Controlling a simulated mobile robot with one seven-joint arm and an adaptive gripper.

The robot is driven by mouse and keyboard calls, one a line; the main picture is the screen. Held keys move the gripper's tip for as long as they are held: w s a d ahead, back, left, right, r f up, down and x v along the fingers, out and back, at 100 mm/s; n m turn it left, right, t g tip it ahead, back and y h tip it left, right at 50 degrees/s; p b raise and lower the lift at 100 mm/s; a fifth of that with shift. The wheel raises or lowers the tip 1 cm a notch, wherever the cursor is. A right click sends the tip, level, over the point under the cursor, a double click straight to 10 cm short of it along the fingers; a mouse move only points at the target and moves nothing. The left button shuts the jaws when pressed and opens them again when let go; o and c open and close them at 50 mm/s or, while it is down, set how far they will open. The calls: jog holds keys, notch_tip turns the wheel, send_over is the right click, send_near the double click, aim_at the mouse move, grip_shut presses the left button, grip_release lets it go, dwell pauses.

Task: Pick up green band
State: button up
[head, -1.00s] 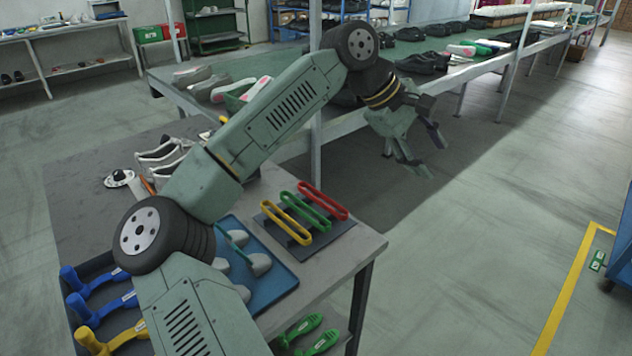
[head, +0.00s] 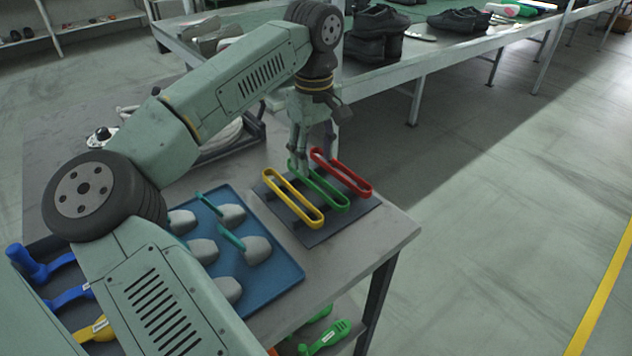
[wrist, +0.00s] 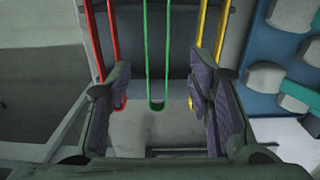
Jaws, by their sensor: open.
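The green band (head: 323,188) is a long loop standing on edge on a dark plate (head: 313,238), between a yellow band (head: 292,198) and a red band (head: 340,173). My gripper (head: 302,165) points down over the far end of the green band and hides part of it. In the wrist view, my gripper (wrist: 160,105) is open and empty. The green band (wrist: 157,50) runs between its two fingers, apart from both. The red band (wrist: 98,45) is close to the left finger and the yellow band (wrist: 205,45) is close to the right finger. I cannot tell whether they touch.
A blue tray (head: 285,277) with several grey shoe forms lies left of the plate. Blue and yellow handled tools (head: 70,295) lie at the lower left. A long bench with black shoes (head: 380,35) stands behind. The table's right corner (head: 400,235) is bare.

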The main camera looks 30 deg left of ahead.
jog(key=shift+w+d+f+p, duration=0.1)
jog(key=shift+f+p, duration=0.2)
jog(key=shift+f, duration=1.05)
jog(key=shift+w+f+p, duration=0.1)
jog(key=shift+f+p, duration=0.2)
jog(key=shift+f, duration=1.05)
jog(key=shift+c, duration=0.5)
jog(key=c, duration=0.8)
